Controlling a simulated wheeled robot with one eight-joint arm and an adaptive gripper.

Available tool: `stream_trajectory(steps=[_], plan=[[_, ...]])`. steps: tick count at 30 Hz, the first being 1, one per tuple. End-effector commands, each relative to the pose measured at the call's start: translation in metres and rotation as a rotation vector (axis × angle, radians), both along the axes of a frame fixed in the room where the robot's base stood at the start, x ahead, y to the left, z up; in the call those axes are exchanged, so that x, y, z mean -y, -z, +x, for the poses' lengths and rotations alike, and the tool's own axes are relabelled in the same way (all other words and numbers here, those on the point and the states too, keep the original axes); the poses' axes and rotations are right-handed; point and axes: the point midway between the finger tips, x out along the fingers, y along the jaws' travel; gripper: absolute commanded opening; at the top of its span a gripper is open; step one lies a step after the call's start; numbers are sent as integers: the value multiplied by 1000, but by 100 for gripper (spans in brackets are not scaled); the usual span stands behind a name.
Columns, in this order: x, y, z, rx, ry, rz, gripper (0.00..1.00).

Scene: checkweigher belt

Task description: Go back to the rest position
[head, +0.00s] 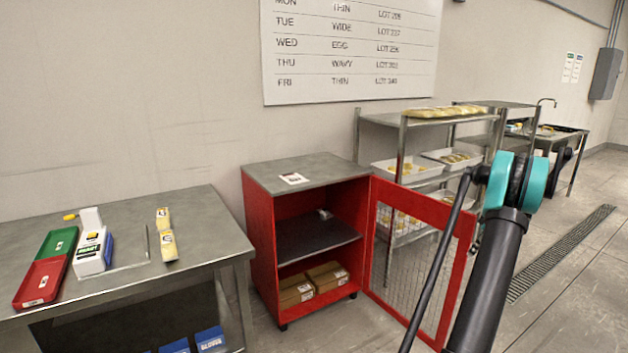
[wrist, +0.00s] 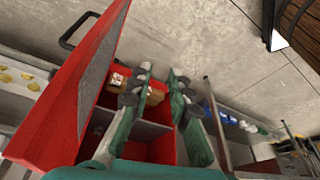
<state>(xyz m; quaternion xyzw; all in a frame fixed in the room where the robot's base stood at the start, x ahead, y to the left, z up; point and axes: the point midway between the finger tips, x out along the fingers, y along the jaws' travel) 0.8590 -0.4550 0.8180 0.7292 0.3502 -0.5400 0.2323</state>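My gripper (wrist: 159,78) shows in the wrist view with its two teal fingers apart and nothing between them. Beyond the fingers is the red cabinet (wrist: 163,148), seen tilted, with brown boxes (wrist: 117,79) inside it. In the head view my arm reaches up at the right, in front of the open cabinet door; my gripper itself does not show there. The red cabinet (head: 262,240) stands open, with a dark middle shelf (head: 312,240) and brown boxes (head: 296,291) at its bottom.
The mesh cabinet door (head: 412,262) swings out to the right, close to my arm; it also looms at left in the wrist view (wrist: 75,95). A grey workbench (head: 205,235) stands left, a steel rack (head: 403,150) behind the door. Floor is clear at right.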

Motion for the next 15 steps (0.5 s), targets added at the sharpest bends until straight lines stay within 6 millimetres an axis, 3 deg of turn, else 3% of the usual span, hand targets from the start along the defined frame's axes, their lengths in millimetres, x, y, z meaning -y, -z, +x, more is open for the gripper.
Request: stream_trajectory(steps=[1, 8, 15], plan=[[-22, -10, -2, -8, 20, -6, 19], [-119, -46, -26, -40, 170, -40, 19], [-214, -69, -76, -48, 327, -69, 19]])
